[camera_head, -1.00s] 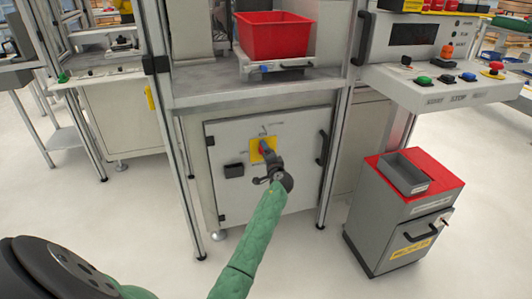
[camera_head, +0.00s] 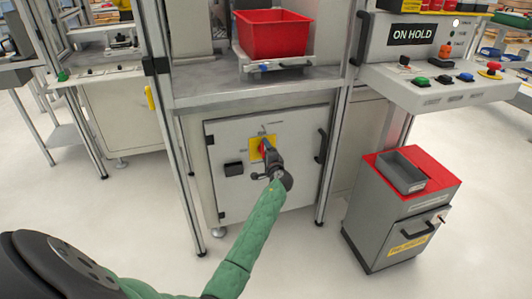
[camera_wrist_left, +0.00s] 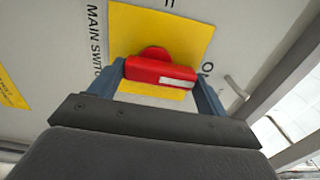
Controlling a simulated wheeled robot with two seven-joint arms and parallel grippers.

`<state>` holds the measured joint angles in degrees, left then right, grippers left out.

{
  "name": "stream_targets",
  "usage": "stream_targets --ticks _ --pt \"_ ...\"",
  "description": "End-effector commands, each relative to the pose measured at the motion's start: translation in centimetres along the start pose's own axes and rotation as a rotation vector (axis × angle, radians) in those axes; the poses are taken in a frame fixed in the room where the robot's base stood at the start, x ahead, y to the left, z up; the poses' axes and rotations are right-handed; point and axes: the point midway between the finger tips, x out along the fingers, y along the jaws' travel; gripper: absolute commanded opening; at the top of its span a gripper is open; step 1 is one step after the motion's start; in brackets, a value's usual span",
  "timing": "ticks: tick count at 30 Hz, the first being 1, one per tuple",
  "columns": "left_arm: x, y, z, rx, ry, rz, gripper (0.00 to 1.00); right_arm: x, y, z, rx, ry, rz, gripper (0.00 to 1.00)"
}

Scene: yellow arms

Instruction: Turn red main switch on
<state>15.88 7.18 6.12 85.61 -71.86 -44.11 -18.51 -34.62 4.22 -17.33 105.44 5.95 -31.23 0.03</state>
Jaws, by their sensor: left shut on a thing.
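The red main switch (camera_wrist_left: 160,70) sits on a yellow plate (camera_wrist_left: 185,30) on the grey cabinet door, with "MAIN SWITCH" lettering beside it in the left wrist view. In the head view the yellow plate (camera_head: 256,153) and a bit of the red switch (camera_head: 264,147) show in front of my left gripper (camera_head: 270,160). My left gripper (camera_wrist_left: 160,88) is shut on the red switch handle, with one finger on each side. The wrist hides part of the switch in the head view. My right gripper is not in view.
A red bin (camera_head: 272,35) stands on the bench above. A control panel with a lit "ON HOLD" display (camera_head: 413,34) is at upper right.

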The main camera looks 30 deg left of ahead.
Motion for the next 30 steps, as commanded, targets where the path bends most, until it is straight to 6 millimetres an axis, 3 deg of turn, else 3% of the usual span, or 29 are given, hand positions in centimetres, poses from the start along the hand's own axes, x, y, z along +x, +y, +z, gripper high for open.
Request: stream_targets --ticks 3,4,6,7,17,30 --pt "-0.1 0.1 -0.1 0.002 0.001 0.001 0.54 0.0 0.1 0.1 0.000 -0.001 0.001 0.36" --pt "-0.1 0.1 -0.1 0.002 0.001 0.001 0.82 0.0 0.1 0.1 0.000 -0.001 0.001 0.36" --pt "-0.1 0.1 -0.1 0.001 0.001 0.001 0.96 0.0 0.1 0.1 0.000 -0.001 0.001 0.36" --pt "-0.1 0.1 -0.1 0.001 0.001 0.001 0.98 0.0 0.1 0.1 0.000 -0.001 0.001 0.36" --pt "-0.3 0.1 0.0 0.000 0.000 0.001 0.98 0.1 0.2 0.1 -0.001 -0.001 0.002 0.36" --pt "-6.3 0.2 -0.1 0.000 0.001 0.002 0.98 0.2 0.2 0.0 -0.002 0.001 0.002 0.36"
